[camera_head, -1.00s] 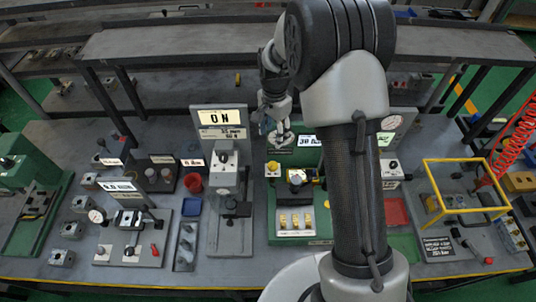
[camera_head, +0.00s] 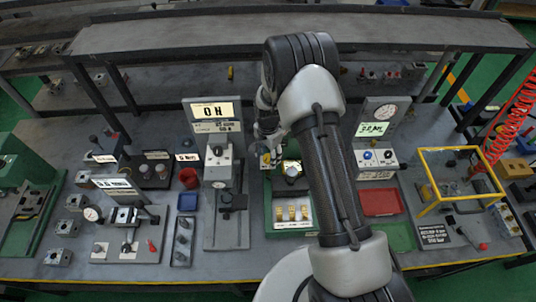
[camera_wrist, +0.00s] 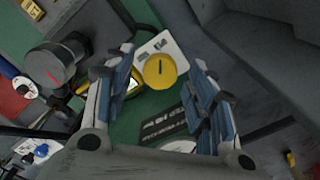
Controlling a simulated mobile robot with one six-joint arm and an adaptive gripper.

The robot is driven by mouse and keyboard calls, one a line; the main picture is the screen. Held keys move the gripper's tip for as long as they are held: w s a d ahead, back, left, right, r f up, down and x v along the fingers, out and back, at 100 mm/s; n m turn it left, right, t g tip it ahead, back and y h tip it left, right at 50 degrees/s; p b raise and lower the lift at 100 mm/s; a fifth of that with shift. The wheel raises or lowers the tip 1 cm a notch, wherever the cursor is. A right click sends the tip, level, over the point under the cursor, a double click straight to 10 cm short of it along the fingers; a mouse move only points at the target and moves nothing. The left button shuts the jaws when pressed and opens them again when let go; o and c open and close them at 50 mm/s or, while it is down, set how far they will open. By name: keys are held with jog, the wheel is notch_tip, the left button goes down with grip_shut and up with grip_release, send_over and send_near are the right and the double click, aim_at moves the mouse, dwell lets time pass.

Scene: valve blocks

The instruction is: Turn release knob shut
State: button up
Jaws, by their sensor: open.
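A round yellow knob with a dark slot (camera_wrist: 160,71) sits on a pale plate (camera_wrist: 172,47) on a green surface in the wrist view; I take it for the release knob. My gripper (camera_wrist: 161,62) is open, with its blue-padded fingers on either side of the knob's outline. Nothing is held, and I cannot tell how close the fingertips are to the knob. In the head view the yellow knob (camera_head: 266,159) shows at the back left of the green station (camera_head: 290,228), just below my gripper (camera_head: 266,140), whose fingers are hard to make out.
A dark cylinder with a red mark (camera_wrist: 56,62) stands left of the knob in the wrist view. A grey stand with a display (camera_head: 213,113) rises left of the green station.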

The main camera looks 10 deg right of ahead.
jog(key=c, duration=1.1)
